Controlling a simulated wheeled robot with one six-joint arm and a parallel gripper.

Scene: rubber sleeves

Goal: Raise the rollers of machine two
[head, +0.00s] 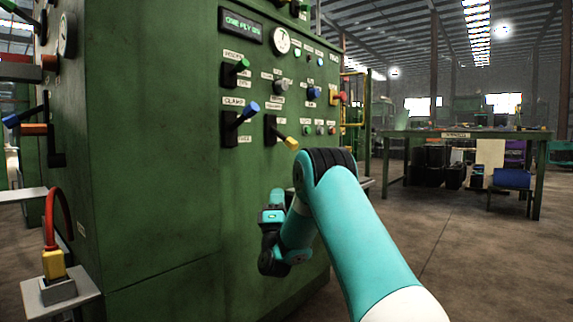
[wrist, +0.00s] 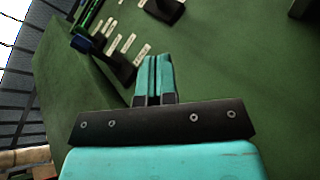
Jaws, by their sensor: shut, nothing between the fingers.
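The green machine's control panel (head: 215,190) fills the middle of the head view. It carries a green-handled lever (head: 242,65), a blue-handled lever (head: 250,108) by a label reading CLAMP, and a yellow-tipped lever (head: 290,142). Which lever works the rollers I cannot read, and no rollers can be made out. My gripper (wrist: 154,62) is shut and empty in the wrist view, in front of the green panel. A blue-handled lever (wrist: 86,43) and labels show beyond it, apart from the fingers. In the head view my wrist is low before the panel; the fingertips are not clear there.
The panel also has a lit display (head: 242,24), a round gauge (head: 281,40), small buttons and a red knob (head: 341,97). A yellow block with a red hose (head: 54,264) stands at left. A green workbench (head: 460,134) is at right; the floor before it is open.

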